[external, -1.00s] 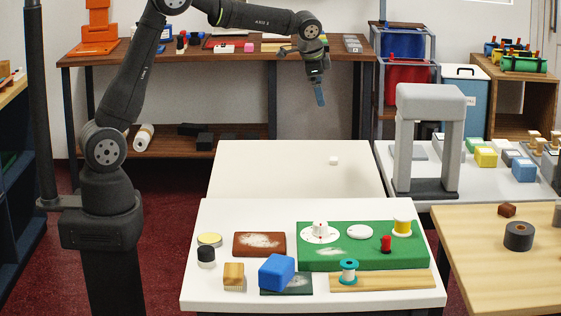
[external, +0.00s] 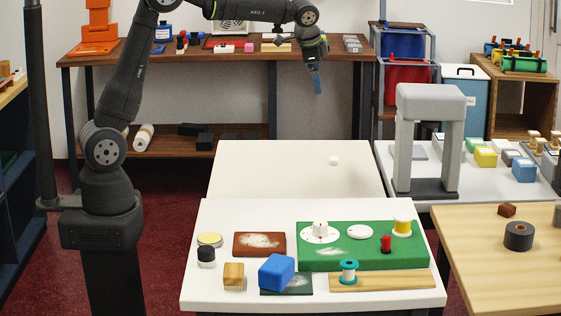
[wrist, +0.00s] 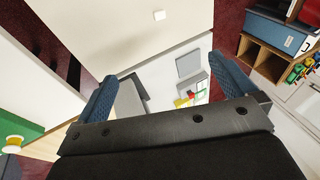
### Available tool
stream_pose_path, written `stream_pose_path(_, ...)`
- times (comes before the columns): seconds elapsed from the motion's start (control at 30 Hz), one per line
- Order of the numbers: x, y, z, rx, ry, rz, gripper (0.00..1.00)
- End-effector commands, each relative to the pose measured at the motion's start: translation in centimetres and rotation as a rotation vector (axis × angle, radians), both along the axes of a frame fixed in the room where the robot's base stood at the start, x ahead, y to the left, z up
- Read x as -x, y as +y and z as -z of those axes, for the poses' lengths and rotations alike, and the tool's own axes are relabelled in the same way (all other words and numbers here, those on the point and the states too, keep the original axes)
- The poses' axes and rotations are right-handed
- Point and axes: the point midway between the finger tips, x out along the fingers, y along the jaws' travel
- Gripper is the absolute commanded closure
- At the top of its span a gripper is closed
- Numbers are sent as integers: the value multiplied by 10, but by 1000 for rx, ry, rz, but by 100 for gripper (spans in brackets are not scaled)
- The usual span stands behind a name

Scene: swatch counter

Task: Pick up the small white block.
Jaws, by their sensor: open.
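The small white block (external: 334,160) sits alone on the bare cream table (external: 270,175) behind the front white table. In the wrist view the block (wrist: 159,15) is near the top edge, beyond the fingertips. My gripper (external: 317,84) hangs in the air, well above the block and slightly to its left in the external view. Its blue fingers (wrist: 163,80) are spread apart in the wrist view with nothing between them.
A grey arch-shaped press (external: 428,140) stands right of the cream table. The front white table (external: 205,290) carries a green board (external: 365,262), a blue cube (external: 276,272) and several spools and blocks. The cream table around the block is clear.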

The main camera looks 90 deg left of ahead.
Motion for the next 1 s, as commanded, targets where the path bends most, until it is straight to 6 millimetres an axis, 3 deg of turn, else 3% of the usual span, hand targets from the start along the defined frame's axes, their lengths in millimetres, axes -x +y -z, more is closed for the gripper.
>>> stream_pose_path(0.23,0,0,0,0,0,0,2)
stream_pose_path(0.43,0,0,0,0,0,0,41)
stream_pose_path(0.73,0,2,3,8,2,2,42)
stream_pose_path(0.87,3,22,29,80,7,27,42)
stream_pose_path(1.0,9,59,75,214,-28,81,42)
